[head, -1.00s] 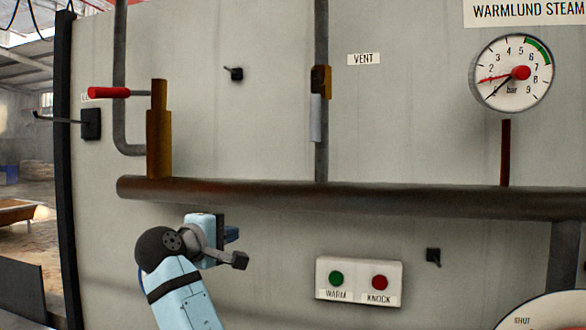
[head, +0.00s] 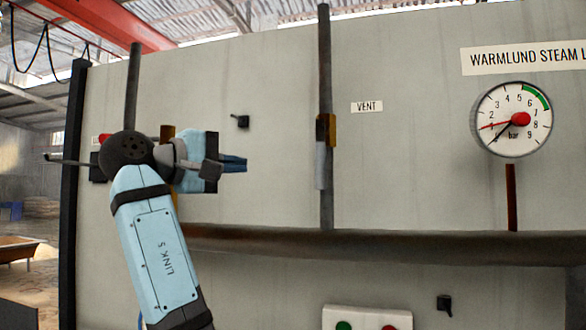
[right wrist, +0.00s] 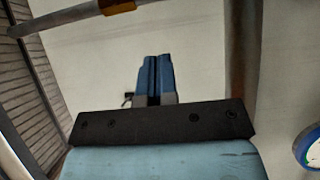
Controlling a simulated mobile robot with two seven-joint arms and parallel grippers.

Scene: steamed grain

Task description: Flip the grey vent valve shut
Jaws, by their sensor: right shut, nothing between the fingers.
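The grey vent valve handle (head: 321,168) hangs straight down along the vertical vent pipe, under its brass body (head: 326,130) and left of the VENT label (head: 367,107). My right gripper (head: 244,164) is left of the handle in the head view, roughly level with it and apart from it. It points right, shut and empty. In the right wrist view the shut blue fingers (right wrist: 157,60) stand side by side, and a brass piece (right wrist: 117,6) shows at the top edge on a pipe. My left gripper is not in view.
A thick horizontal pipe (head: 400,246) runs below the gripper. A pressure gauge (head: 513,120) is at right. A small black fitting (head: 240,121) juts from the panel above my fingers. My arm partly hides the red-handled brass valve (head: 167,132) at left.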

